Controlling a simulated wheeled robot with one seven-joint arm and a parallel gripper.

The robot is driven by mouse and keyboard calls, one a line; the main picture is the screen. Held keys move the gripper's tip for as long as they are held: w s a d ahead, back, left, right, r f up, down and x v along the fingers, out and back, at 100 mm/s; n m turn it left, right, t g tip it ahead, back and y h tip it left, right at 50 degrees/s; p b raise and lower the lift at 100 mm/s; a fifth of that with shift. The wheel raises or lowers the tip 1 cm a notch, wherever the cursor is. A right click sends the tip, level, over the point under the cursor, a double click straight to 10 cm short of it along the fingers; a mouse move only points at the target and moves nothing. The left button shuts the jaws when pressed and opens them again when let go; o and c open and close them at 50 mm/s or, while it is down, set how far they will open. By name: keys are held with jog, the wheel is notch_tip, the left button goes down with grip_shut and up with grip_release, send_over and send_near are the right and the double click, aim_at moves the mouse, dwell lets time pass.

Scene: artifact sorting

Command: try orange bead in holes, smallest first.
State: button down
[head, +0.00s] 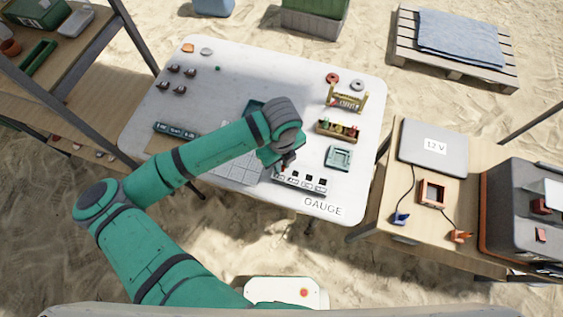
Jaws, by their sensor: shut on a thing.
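My gripper (287,163) is at the front right of the white table, pointing down just above the left end of the gauge block. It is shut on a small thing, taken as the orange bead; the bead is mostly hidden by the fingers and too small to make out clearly. The gauge block (302,183) is a pale bar with a row of dark square holes on top and small labels on its front. Its left end is partly behind my gripper. A "GAUGE" label (322,207) lies in front of it.
On the white table (230,80), a small rack with colored pieces (338,131), a wooden stand (347,101) and a teal tray (339,157) stand right of my gripper. Several dark pieces (180,79) sit at the far left. A side table with a laptop-like box (433,143) stands right.

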jog(key=c, duration=1.2)
grip_release()
jog(key=shift+r, duration=3)
jog(key=shift+a+f, duration=0.1)
